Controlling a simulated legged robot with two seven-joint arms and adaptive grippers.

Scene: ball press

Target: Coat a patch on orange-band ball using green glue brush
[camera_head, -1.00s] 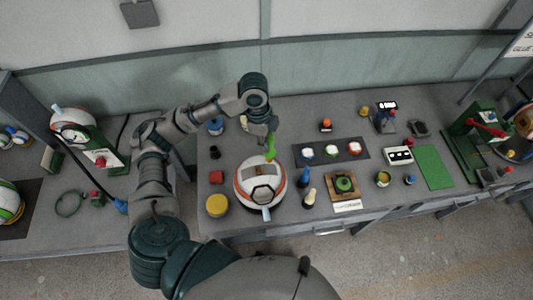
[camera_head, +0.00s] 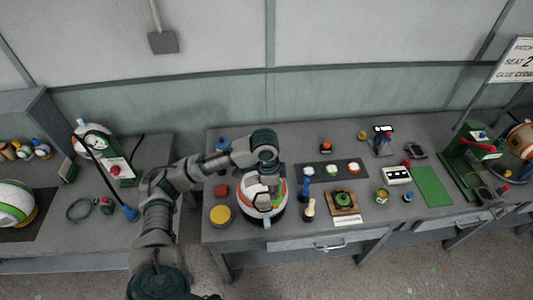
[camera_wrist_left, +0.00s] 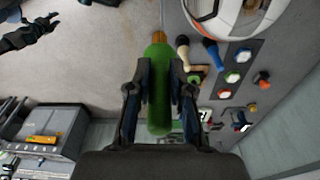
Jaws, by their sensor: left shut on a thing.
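The white ball with an orange band (camera_head: 247,207) sits near the front of the middle table, partly covered by my left gripper (camera_head: 267,190) and wrist. It also shows at the top right of the left wrist view (camera_wrist_left: 210,22). My left gripper is shut on the green glue brush (camera_wrist_left: 159,92), whose brownish bristle tip points away from the jaws. In the wrist view the tip appears beside the ball with a gap in the picture; contact cannot be judged. My right gripper (camera_wrist_left: 32,32) shows dark at the wrist view's top left, its jaws unclear.
Blue (camera_head: 307,188) and cream-topped (camera_head: 309,209) upright tools stand right of the ball. A wooden board (camera_head: 343,203) holds a green round item. A green mat (camera_head: 433,186) lies farther right.

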